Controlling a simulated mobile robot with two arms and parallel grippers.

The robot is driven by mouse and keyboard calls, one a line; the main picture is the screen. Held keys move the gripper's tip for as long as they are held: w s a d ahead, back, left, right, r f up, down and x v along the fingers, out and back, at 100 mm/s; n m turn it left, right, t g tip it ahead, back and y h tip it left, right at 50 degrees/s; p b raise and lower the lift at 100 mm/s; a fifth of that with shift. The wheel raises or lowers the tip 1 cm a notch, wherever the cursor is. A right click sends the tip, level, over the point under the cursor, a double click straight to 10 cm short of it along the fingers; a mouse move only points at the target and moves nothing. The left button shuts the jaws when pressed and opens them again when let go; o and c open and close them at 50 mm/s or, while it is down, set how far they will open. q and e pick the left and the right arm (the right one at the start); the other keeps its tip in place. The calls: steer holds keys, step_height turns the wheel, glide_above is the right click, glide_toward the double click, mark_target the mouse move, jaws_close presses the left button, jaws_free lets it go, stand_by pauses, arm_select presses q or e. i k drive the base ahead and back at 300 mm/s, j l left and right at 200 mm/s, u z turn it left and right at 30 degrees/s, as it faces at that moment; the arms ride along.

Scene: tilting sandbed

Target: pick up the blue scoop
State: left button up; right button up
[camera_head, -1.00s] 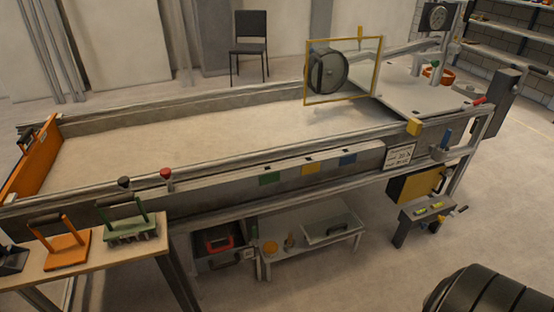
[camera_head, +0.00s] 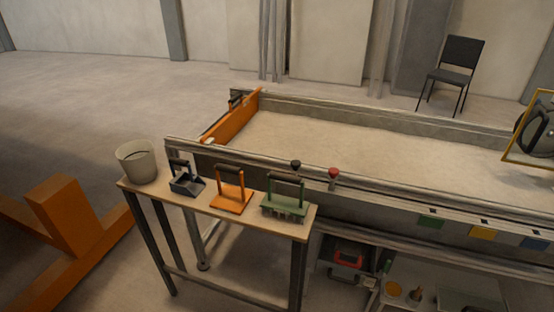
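A dark blue-grey scoop (camera_head: 187,182) with a black upright handle rests on the narrow wooden-topped bench (camera_head: 238,219). It stands between a light grey bucket (camera_head: 137,162) on its left and an orange tool with a dark handle (camera_head: 231,198) on its right. The scoop is in clear view and nothing touches it. Neither of my grippers shows in the head view.
A green toothed tool (camera_head: 284,200) stands at the bench's right end. Behind it runs the long sand bed (camera_head: 340,148) with an orange end gate (camera_head: 233,118). An orange beam structure (camera_head: 75,220) stands on the floor at left. Floor behind it is open.

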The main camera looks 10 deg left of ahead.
mark_target(184, 174)
steer(key=i+j, duration=0.15)
steer(key=j, duration=0.25)
steer(key=i+j+z, duration=0.1)
steer(key=j, duration=0.25)
steer(key=i+j, duration=0.25)
steer(key=j, duration=0.15)
